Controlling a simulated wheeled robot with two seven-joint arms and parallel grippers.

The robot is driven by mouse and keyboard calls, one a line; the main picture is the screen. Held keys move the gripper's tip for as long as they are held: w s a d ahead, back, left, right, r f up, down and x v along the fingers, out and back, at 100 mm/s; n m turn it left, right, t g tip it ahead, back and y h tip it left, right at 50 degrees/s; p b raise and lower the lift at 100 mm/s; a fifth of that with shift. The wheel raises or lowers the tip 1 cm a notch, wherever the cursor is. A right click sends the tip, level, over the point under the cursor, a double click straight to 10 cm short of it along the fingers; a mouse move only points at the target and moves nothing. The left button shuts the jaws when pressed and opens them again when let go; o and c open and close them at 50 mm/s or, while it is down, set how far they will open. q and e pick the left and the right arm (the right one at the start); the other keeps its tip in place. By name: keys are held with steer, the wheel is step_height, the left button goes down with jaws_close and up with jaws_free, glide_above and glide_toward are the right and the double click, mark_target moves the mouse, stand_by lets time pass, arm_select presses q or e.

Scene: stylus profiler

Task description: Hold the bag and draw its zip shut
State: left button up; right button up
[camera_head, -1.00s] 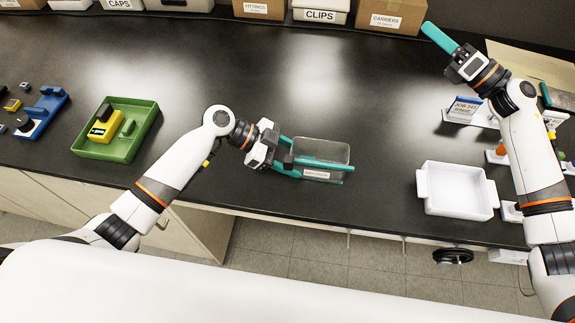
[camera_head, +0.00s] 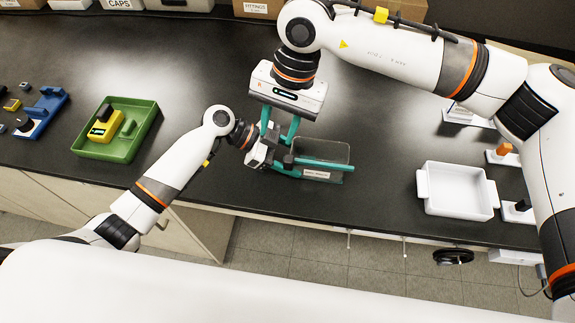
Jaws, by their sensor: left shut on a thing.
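The clear bag (camera_head: 336,150) lies near the front edge of the black bench, with a white label and a teal strip (camera_head: 322,164) running across it, likely the zip. My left gripper (camera_head: 286,160) is shut on the bag at its left end. My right gripper (camera_head: 277,138) reaches down from above with its two teal fingers apart. Its fingertips are close to the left gripper and the strip's left end; I cannot tell whether they touch anything. The zip's slider cannot be made out, and the bag's left end is partly hidden by the grippers.
A white tray (camera_head: 457,209) stands to the right, and a green tray (camera_head: 92,152) with a yellow device stands to the left. Boxes line the back. My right arm spans the upper right. The bench between the bag and the white tray is clear.

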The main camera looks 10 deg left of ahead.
mark_target(289, 160)
steer(key=f, duration=0.3)
steer(key=d+f+n+t+h, duration=0.1)
steer(key=f, duration=0.3)
steer(key=f+h, duration=0.1)
steer(key=f, duration=0.2)
steer(key=shift+w+d+f+n+t, duration=0.25)
steer(key=shift+d+f+n+t, duration=0.05)
steer(key=shift+d+f, duration=0.1)
steer(key=shift+c, duration=0.4)
jaws_close()
